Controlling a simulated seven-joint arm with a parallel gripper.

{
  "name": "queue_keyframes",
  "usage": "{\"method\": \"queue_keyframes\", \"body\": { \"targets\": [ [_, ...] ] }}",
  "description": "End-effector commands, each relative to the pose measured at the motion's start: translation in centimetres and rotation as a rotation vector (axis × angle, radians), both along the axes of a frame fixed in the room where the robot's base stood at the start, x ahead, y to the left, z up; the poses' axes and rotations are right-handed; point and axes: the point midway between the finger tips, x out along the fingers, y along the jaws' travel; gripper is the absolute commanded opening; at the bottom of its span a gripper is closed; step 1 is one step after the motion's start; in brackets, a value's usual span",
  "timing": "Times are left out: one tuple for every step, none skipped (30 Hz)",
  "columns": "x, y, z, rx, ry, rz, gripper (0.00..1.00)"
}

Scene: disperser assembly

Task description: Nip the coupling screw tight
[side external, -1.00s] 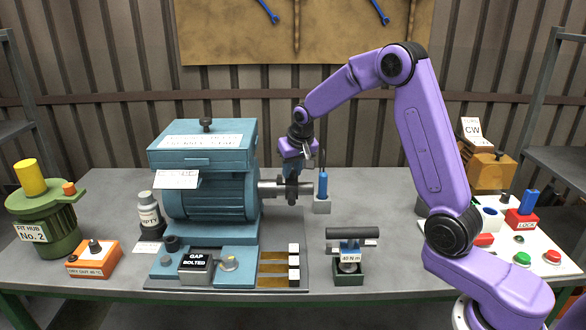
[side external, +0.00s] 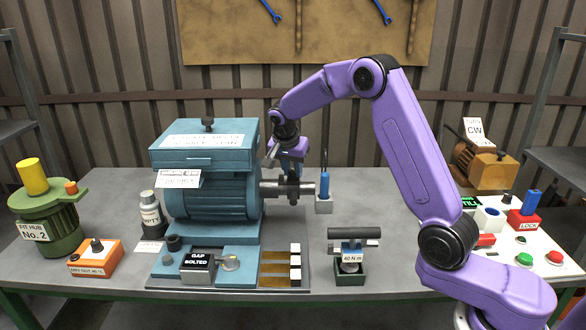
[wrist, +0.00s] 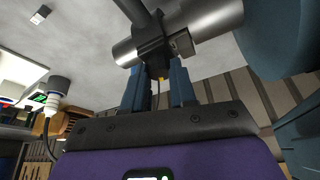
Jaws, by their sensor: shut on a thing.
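The coupling (side external: 292,186) is a dark block around the steel shaft (side external: 270,188) at the right end of the blue motor (side external: 212,190). In the wrist view the coupling (wrist: 150,42) sits just beyond my fingertips. My gripper (side external: 289,168) is at the coupling's top, and in the wrist view my gripper (wrist: 162,80) has its blue fingers shut around a small part with a yellow tip, apparently the coupling screw (wrist: 161,78). The fingers hide most of the screw. A blue-handled tool (side external: 324,187) stands in a grey holder right of the shaft.
A torque tool (side external: 352,233) marked 40 N m rests on a green stand in front. A GAP BOLTED block (side external: 197,266) sits on the motor's base. A white button panel (side external: 540,240) is at right, a green FIT HUB motor (side external: 50,220) at left.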

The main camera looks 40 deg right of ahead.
Motion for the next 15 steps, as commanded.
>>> {"method": "queue_keyframes", "body": {
  "targets": [
    [0.04,0.12,0.0,0.001,-0.001,-0.014,0.0],
    [0.04,0.12,0.01,0.002,-0.001,-0.022,0.0],
    [0.05,0.11,0.01,0.001,-0.001,-0.032,0.0],
    [0.05,0.11,0.02,0.001,-0.001,-0.037,0.0],
    [0.05,0.11,0.02,0.002,-0.001,-0.043,0.0],
    [0.05,0.12,0.02,0.001,-0.001,-0.047,0.0],
    [0.05,0.12,0.02,0.001,-0.001,-0.05,0.0],
    [0.05,0.12,0.02,0.001,-0.001,-0.053,0.0],
    [0.05,0.12,0.02,0.002,-0.001,-0.054,0.0],
    [0.05,0.12,0.01,0.002,-0.001,-0.056,0.0],
    [0.05,0.12,0.01,0.003,-0.001,-0.057,0.0],
    [0.05,0.12,0.01,0.003,-0.001,-0.057,0.0],
    [0.05,0.12,0.01,0.003,-0.001,-0.058,0.0],
    [0.05,0.12,0.01,0.003,-0.001,-0.057,0.0],
    [0.05,0.13,0.0,0.003,-0.001,-0.057,0.0]
  ]
}}
